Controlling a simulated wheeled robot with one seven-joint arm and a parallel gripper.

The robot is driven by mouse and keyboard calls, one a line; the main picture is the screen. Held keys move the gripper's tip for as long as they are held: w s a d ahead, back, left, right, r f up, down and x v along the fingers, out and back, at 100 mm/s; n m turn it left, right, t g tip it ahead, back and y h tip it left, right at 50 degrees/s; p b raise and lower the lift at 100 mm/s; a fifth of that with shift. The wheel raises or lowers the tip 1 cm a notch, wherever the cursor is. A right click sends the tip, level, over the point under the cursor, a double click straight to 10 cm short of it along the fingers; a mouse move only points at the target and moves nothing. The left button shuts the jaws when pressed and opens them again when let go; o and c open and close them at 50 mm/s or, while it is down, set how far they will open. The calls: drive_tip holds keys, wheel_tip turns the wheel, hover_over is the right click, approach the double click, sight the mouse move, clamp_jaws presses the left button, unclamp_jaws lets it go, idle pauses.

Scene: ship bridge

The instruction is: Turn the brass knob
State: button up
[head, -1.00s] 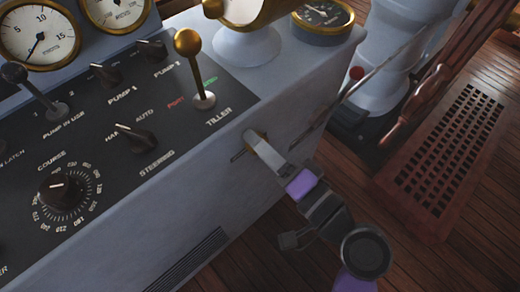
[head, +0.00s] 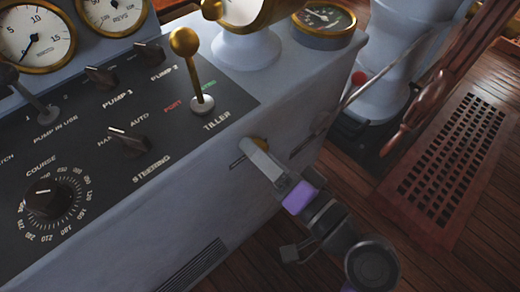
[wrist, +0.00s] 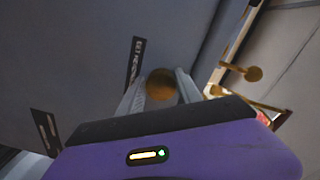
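The brass knob (wrist: 160,84) is a round, dull golden piece on the grey console's side wall. In the wrist view it sits between the two fingertips of my gripper (wrist: 160,92) and fills the gap, with a finger against each side. The fingers hide the rest of the knob. A dark slot or plate lies beside it on the wall.
The console top (head: 130,130) carries a brass-balled tiller lever (head: 187,45), switches and a course dial (head: 48,198). A thin lever (head: 375,82) with a red tip juts out right of my gripper. A red-brown floor grating (head: 455,165) lies farther right.

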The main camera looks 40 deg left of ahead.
drive_tip(key=shift+o, duration=1.3)
drive_tip(key=shift+d, duration=0.1)
drive_tip(key=d, duration=0.7)
drive_tip(key=shift+s+d+r, duration=0.15)
drive_tip(key=shift+s+d, duration=0.15)
drive_tip(key=shift+s, duration=0.1)
